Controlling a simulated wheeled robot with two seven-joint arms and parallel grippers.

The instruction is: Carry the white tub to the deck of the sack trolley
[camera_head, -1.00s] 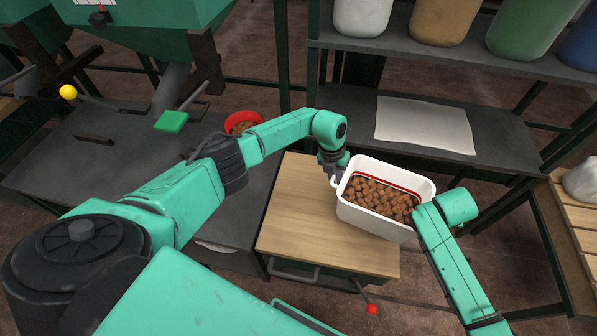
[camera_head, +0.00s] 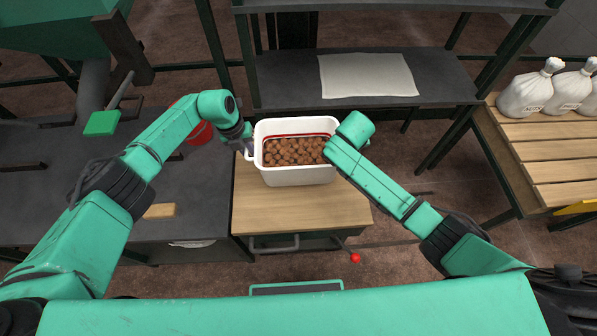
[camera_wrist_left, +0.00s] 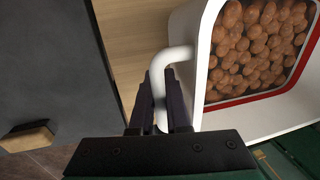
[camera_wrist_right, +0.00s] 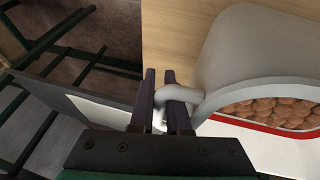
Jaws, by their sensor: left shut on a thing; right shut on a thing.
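The white tub (camera_head: 300,176), full of brown lumps with a red line inside its wall, is upright at the back of a wooden top (camera_head: 300,208). I cannot tell whether it touches the top. My left gripper (camera_wrist_left: 165,78) is shut on the tub's left handle (camera_wrist_left: 172,58). My right gripper (camera_wrist_right: 165,80) is shut on the handle (camera_wrist_right: 178,92) at the other end; in the head view my arm hides that grip. A slatted wooden deck (camera_head: 556,150), seemingly the sack trolley's, stands at the right with white sacks (camera_head: 525,95) along its back.
A dark shelf (camera_head: 285,82) with a white sheet (camera_head: 367,75) stands behind the tub. A red bowl (camera_head: 198,133) and a dark bench (camera_head: 60,190) are at the left. A red knob (camera_head: 355,258) sticks out in front. The deck's front slats are clear; floor lies between.

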